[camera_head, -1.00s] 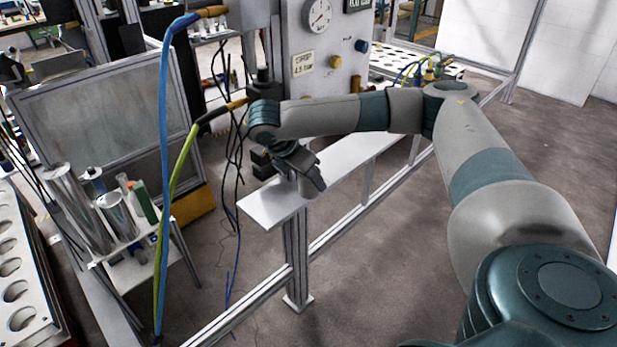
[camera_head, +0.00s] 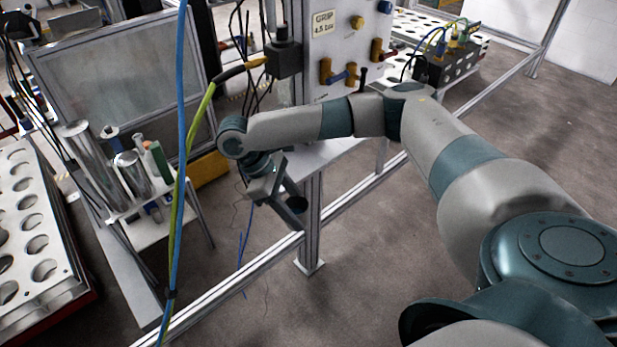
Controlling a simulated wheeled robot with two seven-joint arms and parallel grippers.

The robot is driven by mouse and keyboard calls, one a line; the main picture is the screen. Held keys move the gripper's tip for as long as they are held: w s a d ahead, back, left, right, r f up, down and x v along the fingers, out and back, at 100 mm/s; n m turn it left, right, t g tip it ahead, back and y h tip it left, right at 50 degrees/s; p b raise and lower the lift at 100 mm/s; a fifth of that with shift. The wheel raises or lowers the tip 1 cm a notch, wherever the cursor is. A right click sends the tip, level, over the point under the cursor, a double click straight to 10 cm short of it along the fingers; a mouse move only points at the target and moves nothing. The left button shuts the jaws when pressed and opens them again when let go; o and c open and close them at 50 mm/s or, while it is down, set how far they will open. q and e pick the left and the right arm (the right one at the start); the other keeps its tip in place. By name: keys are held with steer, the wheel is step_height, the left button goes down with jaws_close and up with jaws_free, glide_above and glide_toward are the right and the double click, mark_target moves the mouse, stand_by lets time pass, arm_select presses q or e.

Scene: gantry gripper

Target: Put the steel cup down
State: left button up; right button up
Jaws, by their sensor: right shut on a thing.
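My right arm reaches in from the right, and its right gripper (camera_head: 283,196) points down and to the right near the picture's middle. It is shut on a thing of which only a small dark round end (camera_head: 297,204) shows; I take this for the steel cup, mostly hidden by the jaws. The gripper appears in front of the end of the white shelf (camera_head: 318,158) and its metal post. I cannot tell whether the cup touches anything. My left gripper is not in view.
A small white stand (camera_head: 150,230) at left holds shiny steel cylinders (camera_head: 133,174) and a green bottle. A tray with round holes (camera_head: 40,310) lies at far left. A blue hose (camera_head: 180,110) and green-yellow cable hang left of the gripper. A metal rail (camera_head: 225,285) crosses below.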

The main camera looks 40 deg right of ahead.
steer(key=s+a+f+m+g+y, duration=0.1)
steer(key=s+a+f+m+y, duration=0.2)
steer(key=s+a+m, duration=0.5)
steer(key=shift+s+a+f+m+g+y, duration=0.3)
steer(key=shift+a+y, duration=0.2)
steer(key=shift+a, duration=1.05)
steer(key=shift+d, duration=0.2)
